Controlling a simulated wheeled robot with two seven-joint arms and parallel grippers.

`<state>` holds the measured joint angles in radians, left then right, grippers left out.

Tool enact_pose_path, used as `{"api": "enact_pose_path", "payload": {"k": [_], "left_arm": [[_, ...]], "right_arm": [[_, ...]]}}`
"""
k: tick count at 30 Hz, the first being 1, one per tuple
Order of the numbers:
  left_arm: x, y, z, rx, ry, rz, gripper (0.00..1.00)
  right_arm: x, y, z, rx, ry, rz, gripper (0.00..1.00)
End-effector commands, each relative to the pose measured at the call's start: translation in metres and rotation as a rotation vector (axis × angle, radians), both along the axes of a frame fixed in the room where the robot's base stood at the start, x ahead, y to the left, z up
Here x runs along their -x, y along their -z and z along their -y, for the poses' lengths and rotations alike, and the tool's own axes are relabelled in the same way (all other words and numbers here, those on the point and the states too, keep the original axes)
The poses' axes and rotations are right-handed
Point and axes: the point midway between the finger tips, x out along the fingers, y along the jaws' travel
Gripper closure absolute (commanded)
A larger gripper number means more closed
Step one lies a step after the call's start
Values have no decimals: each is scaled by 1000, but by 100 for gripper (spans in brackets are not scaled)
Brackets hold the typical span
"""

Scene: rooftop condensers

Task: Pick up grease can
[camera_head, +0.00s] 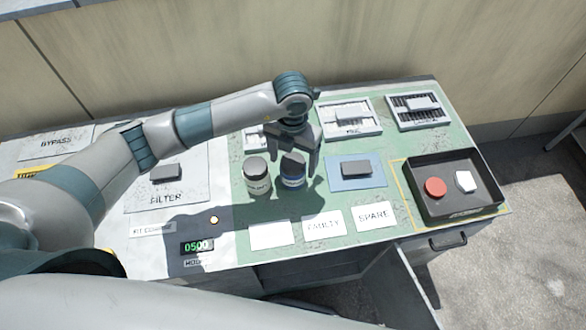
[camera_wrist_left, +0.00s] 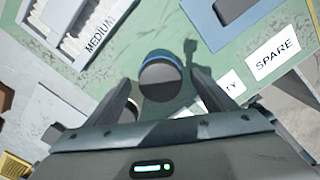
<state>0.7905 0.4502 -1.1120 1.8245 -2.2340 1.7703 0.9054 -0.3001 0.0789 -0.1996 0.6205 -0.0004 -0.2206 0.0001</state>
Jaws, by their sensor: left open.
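Two small cans stand upright side by side on the green bench top. One is a dark-lidded can with a blue band (camera_head: 292,170); the other is a pale can with a grey lid (camera_head: 257,176). Their labels are too small to read, so I cannot tell which is the grease can. My left gripper (camera_head: 296,157) is open, pointing down over the blue-banded can. In the left wrist view, that can (camera_wrist_left: 160,78) shows between and just beyond the open fingers, with no grip on it. The pale can is mostly hidden there behind a finger. My right gripper is out of view.
A black tray (camera_head: 489,206) with a red and a white piece stands at the right. A blue mat (camera_head: 375,182) with a grey block lies right of the cans. White label cards (camera_head: 323,224) lie in front; filter frames (camera_head: 348,119) lie behind.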

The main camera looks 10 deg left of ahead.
Motion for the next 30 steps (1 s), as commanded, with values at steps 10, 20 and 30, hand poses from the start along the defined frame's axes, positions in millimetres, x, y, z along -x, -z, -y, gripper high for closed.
{"api": "enact_pose_path", "payload": {"k": [10, 20, 30], "left_arm": [[-1, 38, 2, 1, -1, -2, 23], [-1, 47, 1, 1, 0, 0, 23], [-2, 46, 1, 1, 0, 0, 42]], "right_arm": [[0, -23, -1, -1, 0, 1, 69], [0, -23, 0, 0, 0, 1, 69], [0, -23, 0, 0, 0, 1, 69]]}}
